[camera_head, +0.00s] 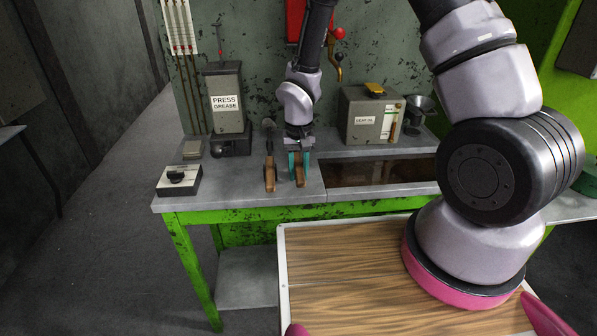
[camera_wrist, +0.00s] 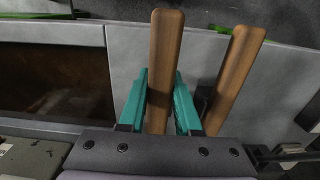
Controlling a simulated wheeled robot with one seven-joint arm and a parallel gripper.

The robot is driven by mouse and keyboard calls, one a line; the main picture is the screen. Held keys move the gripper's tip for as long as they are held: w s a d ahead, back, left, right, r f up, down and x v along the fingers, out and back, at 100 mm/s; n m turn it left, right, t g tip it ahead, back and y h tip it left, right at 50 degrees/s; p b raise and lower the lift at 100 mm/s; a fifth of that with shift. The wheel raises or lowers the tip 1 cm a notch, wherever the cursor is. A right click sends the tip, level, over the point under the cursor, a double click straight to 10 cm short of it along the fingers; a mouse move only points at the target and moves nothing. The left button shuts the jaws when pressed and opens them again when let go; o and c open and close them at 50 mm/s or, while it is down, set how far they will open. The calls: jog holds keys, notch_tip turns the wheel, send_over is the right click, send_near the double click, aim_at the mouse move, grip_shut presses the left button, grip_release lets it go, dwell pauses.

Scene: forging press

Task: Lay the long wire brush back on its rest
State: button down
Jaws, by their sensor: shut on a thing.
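My gripper (camera_head: 299,165) points down over the grey bench top. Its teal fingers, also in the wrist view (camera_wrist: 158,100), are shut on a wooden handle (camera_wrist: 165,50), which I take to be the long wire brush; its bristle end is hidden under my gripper.
A press grease box (camera_head: 226,100) and a black-knobbed control box (camera_head: 179,181) stand to the left.

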jog(key=shift+f, duration=0.6)
jog(key=c, duration=0.5)
grip_release()
